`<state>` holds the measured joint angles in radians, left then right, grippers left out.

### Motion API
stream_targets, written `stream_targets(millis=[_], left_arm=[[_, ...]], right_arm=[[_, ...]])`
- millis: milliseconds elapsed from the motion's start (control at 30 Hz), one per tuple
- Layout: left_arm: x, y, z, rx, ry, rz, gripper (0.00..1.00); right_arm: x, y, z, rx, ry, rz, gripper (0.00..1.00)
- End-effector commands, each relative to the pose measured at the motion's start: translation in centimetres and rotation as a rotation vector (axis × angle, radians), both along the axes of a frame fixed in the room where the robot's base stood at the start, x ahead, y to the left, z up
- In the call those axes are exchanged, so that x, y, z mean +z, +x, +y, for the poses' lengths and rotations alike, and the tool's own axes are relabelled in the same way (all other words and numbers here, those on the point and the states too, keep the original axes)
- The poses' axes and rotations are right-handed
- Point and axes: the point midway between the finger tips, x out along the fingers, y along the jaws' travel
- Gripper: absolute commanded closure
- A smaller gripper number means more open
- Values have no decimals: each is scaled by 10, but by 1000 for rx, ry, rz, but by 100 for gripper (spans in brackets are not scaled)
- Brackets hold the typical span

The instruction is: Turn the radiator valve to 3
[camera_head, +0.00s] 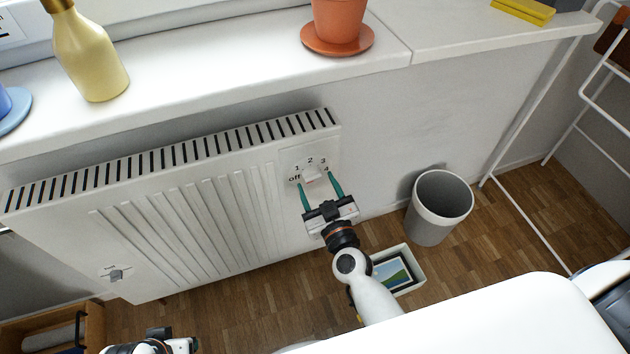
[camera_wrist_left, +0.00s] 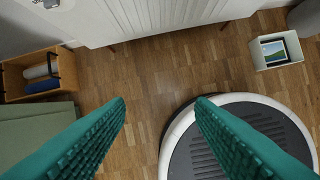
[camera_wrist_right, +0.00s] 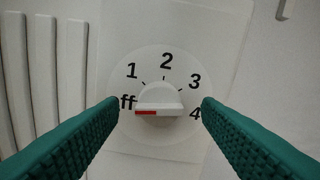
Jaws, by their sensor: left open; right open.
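The radiator valve (camera_head: 312,175) is a white knob on a pale dial at the radiator's upper right. In the right wrist view the knob (camera_wrist_right: 158,98) has a flat bar lying level, its red mark at the left end beside "off". The figures 1, 2, 3 and 4 run clockwise around it. My right gripper (camera_head: 315,179) is open, one green finger on each side of the knob, with gaps visible in the right wrist view. My left gripper (camera_wrist_left: 160,100) is open and empty above the floor, low at the left in the head view.
The white radiator (camera_head: 190,210) hangs under a sill (camera_head: 215,65) bearing a gold bottle (camera_head: 88,52) and a potted orange pot (camera_head: 338,20). A second small knob (camera_head: 116,274) is at its lower left. A grey bin (camera_head: 440,205) and a box with a picture (camera_head: 412,285) stand right.

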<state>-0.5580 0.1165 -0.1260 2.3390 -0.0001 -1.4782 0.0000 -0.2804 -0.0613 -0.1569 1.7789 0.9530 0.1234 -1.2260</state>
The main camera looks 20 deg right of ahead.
Motion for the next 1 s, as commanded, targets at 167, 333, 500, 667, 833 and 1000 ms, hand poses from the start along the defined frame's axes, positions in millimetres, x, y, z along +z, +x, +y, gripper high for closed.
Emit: stream_targets(millis=[167, 333, 500, 667, 833, 1000], left_arm=[[6, -1, 0, 1, -1, -7, 51], [7, -1, 0, 1, 0, -5, 51], [8, -1, 0, 1, 0, -6, 51], [9, -1, 0, 1, 0, -6, 51], [8, -2, 0, 1, 0, -5, 51], [8, -2, 0, 1, -1, -7, 51]], right_arm=[[0, 18, 1, -1, 0, 0, 41], [-1, 23, 1, 1, 0, 1, 41], [-1, 23, 1, 1, 0, 1, 41], [-1, 23, 1, 1, -1, 1, 64], [-1, 23, 1, 1, 0, 1, 86], [0, 22, 1, 1, 13, 2, 86]])
